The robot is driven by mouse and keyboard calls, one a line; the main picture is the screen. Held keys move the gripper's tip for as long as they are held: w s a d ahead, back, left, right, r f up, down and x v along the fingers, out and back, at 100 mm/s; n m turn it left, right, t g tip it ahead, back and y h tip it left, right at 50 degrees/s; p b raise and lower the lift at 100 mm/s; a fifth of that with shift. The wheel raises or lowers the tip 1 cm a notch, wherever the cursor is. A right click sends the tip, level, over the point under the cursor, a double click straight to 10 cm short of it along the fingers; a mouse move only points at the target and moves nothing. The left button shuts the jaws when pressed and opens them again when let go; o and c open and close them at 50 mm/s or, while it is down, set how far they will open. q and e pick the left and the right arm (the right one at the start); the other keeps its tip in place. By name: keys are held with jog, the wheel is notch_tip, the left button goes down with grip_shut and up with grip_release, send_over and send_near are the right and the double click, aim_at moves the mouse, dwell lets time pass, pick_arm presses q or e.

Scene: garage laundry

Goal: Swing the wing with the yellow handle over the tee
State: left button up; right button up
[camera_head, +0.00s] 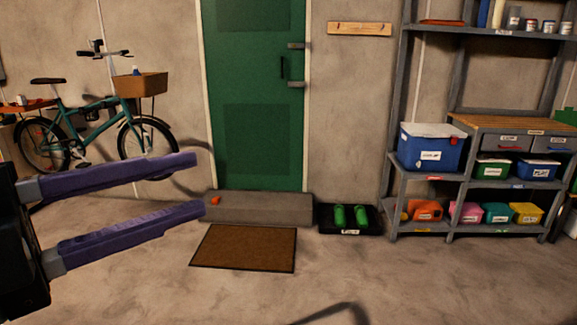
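My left gripper (198,183) comes in from the left with two long purple fingers. The fingers are well apart, and I see nothing between them except the wall and floor behind. The wing with the yellow handle and the tee do not show in this view. My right gripper does not show either.
A green door (255,90) stands behind a low step (270,208) and a brown doormat (243,247). A teal bicycle (95,130) is at the left. A black tray (350,229) holds green boots. A grey shelf (421,228) with bins is at the right. The front floor is largely clear.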

pick_arm(q)
jog(key=w+a+f+n+t+y, duration=0.1)
jog(key=a+f+n+t+y, duration=0.1)
jog(key=a+f+n+y, duration=0.5)
jog(key=s+a+f+n+g+y, duration=0.3)
jog(key=s+a+n+g+y, duration=0.2)
jog(key=s+a, duration=0.3)
jog(key=s+a+f+n+g+y, duration=0.4)
jog(key=s+a+n+g+y, duration=0.15)
jog(key=s+a, duration=0.3)
jog(key=s+d+f+n+h+p, duration=0.1)
jog(key=d+n+h, duration=0.2)
jog(key=d, duration=0.5)
jog(key=s+d+f+n+h, duration=0.1)
jog(key=d+f+n+h, duration=0.15)
jog(key=d, duration=0.55)
notch_tip(320, 180, up, 41)
jog(key=p, duration=4)
jog(key=shift+w+a, duration=0.2)
jog(key=shift+a, duration=0.1)
